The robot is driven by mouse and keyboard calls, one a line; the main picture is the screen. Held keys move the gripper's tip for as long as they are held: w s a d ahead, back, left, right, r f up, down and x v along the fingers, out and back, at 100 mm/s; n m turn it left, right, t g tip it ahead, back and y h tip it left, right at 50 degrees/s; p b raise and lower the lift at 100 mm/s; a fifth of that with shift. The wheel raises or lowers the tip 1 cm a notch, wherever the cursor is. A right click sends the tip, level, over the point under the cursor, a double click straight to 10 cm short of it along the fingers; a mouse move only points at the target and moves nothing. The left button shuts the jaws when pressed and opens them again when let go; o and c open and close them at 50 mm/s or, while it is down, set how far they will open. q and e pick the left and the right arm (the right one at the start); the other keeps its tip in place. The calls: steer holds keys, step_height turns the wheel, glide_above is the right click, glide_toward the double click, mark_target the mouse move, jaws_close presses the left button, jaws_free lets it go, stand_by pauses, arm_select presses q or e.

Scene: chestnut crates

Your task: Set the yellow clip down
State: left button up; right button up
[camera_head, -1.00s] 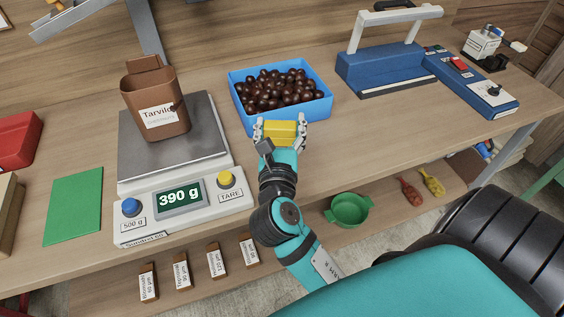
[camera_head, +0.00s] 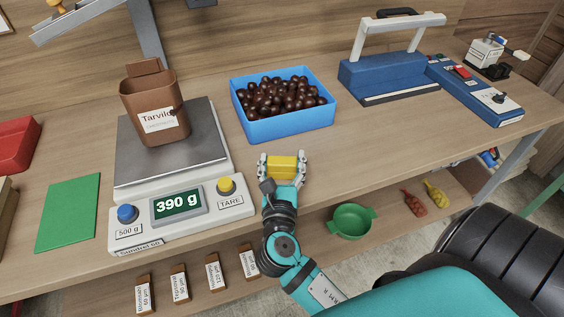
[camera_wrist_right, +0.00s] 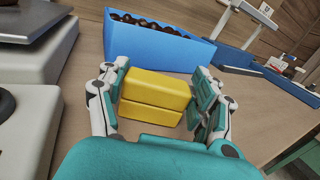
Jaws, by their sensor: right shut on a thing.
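The yellow clip (camera_head: 283,166) is a blocky yellow piece held between the fingers of my right gripper (camera_head: 283,170). In the right wrist view the clip (camera_wrist_right: 155,97) shows a groove across it, with the fingers on both sides. It is over the wooden table in front of the blue crate; I cannot tell whether it touches the tabletop. My left gripper is not in view.
The blue crate (camera_head: 290,129) full of chestnuts stands behind the clip. A scale (camera_head: 172,216) reading 390 g, with a brown bag (camera_head: 152,100) on it, stands to the left. A blue sealer (camera_head: 385,78) stands at the back right. Bare table (camera_head: 360,130) lies right of the clip.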

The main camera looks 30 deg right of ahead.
steer(key=o, duration=1.2)
steer(key=shift+r, duration=0.15)
steer(key=b+v, duration=0.1)
steer(key=v, duration=1.1)
steer(key=shift+b, duration=0.3)
